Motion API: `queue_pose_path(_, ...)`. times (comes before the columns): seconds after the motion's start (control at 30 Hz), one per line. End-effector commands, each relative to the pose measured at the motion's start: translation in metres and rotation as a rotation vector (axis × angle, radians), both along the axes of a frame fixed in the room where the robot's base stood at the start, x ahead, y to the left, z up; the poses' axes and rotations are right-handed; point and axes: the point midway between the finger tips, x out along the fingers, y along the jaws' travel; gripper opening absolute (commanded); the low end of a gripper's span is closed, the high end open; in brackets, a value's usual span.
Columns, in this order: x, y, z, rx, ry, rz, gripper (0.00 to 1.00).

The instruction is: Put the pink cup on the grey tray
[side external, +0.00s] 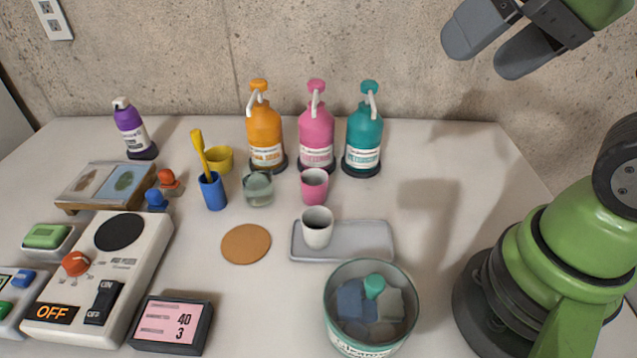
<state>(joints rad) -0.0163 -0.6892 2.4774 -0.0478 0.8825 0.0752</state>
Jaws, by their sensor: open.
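The pink cup (314,187) stands upright on the table behind the grey tray, in front of the pink pump bottle. The grey tray (362,241) lies flat at the middle right of the table. A white cup (317,228) with a dark inside stands upright on the tray's left end. My gripper (482,52) is open and empty, high at the upper right, well above the table and far from the pink cup.
Orange (265,135), pink (316,132) and teal (363,138) pump bottles stand along the back. A glass (258,189) is left of the pink cup. A cork coaster (246,244) lies left of the tray. A round tub (368,311) stands in front. The tray's right half is clear.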

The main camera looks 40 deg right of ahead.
Motion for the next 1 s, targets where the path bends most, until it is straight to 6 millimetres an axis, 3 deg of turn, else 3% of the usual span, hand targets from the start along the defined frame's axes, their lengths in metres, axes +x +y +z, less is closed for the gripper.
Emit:
queue_pose_path(0.17, 0.039, -0.01, -0.015, -0.068, 0.12, -0.106, 0.83)
queue_pose_path(0.37, 0.096, -0.01, -0.048, -0.168, 0.197, -0.221, 0.83)
queue_pose_path(0.6, 0.156, 0.014, -0.115, -0.253, 0.222, -0.273, 0.83)
queue_pose_path(0.8, 0.177, 0.039, -0.172, -0.271, 0.233, -0.273, 0.83)
queue_pose_path(1.0, 0.183, 0.048, -0.199, -0.271, 0.239, -0.273, 0.83)
